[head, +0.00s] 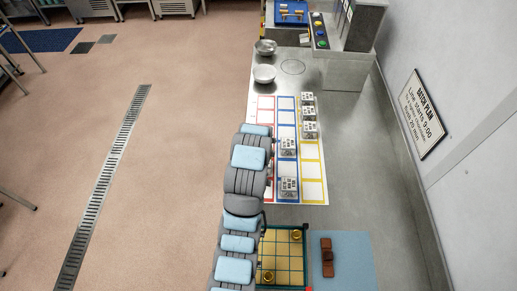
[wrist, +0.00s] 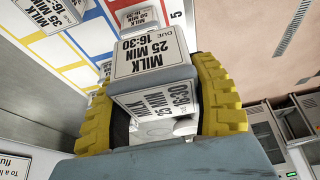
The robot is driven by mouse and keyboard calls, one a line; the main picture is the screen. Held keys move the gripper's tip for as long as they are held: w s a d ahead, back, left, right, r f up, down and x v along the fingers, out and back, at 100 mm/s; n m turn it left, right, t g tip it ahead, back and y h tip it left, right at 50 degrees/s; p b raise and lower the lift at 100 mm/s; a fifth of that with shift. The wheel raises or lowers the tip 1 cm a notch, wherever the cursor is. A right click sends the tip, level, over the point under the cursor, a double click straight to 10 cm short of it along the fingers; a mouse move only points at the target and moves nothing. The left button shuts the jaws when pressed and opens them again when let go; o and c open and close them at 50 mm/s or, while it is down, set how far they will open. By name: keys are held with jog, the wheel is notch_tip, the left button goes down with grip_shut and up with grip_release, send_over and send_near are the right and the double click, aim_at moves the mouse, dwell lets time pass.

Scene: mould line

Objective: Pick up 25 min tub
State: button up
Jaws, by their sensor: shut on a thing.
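A grey tub with white labels reading "MILK 25 MIN, DUE 16:30" (wrist: 152,62) sits between the yellow fingers of my gripper (wrist: 163,85) in the wrist view. The fingers are closed against its two sides. Its top and one side label face the camera. I cannot tell whether its underside touches the mat. In the head view my arm hides the gripper and the held tub.
Other milk tubs stand on the mat (head: 264,104) with red, blue and yellow cells, including a tub (head: 289,187) near its front and another tub (head: 288,147) mid-mat. Metal bowls (head: 264,73) are behind. A gridded tray (head: 284,255) and brown object (head: 327,257) are in front.

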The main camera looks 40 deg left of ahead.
jog(key=shift+s+d+r+p, duration=0.1)
jog(key=shift+s+r+p, duration=0.05)
jog(key=shift+r+p, duration=0.45)
notch_tip(320, 180, up, 6)
jog(key=p, duration=0.6)
jog(key=shift+r, duration=0.1)
